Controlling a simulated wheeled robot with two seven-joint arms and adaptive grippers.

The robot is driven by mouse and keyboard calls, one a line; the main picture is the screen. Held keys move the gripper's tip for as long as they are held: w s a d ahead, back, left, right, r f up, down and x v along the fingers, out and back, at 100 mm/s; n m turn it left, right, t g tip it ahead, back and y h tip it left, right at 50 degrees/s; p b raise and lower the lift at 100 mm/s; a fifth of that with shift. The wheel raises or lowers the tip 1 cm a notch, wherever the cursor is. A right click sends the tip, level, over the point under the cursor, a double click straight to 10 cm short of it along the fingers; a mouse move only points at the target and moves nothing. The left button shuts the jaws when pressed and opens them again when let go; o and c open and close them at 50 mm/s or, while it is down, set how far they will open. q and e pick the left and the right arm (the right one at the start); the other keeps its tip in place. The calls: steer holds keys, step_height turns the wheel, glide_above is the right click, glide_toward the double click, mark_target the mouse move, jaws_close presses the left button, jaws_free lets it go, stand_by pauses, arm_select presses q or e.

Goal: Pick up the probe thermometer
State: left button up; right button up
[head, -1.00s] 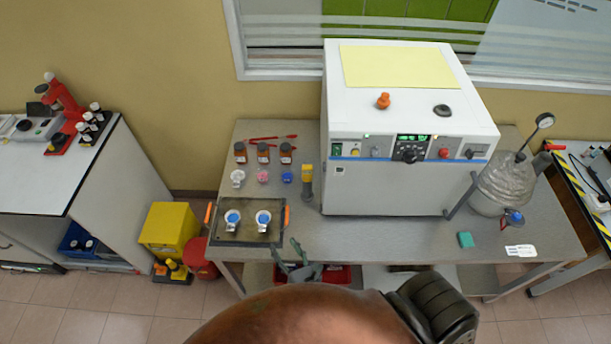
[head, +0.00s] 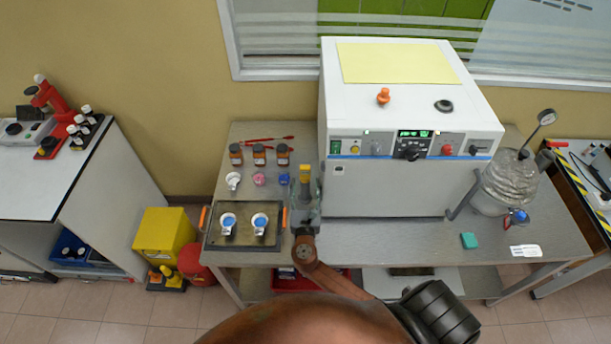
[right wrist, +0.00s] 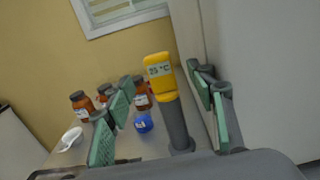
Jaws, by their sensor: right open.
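The probe thermometer (right wrist: 160,75) has a yellow head with a "25 °C" display and stands upright in a grey holder (right wrist: 177,125) on the bench. In the head view its yellow top (head: 305,171) shows just left of the big white machine, with its lower part hidden behind my gripper. My right gripper (head: 306,198) is at the thermometer, coming from the front. In the right wrist view my right gripper (right wrist: 165,100) is open, one green-padded finger on each side of the thermometer, with visible gaps. My left gripper is not in view.
The white machine (head: 400,180) stands close to the right of the thermometer. A tray (head: 212,238) with two blue-filled cups lies at the left. Several brown bottles (head: 259,155) stand behind. A blue cap (right wrist: 144,121) sits just left of the holder.

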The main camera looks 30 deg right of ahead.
mark_target(305, 171)
steer(key=shift+x, duration=1.05)
steer(key=shift+r+p+x, duration=0.2)
steer(key=shift+p+x, duration=0.3)
steer(key=shift+x, duration=2.25)
steer(key=shift+a, duration=0.15)
steer(key=c, duration=1.3)
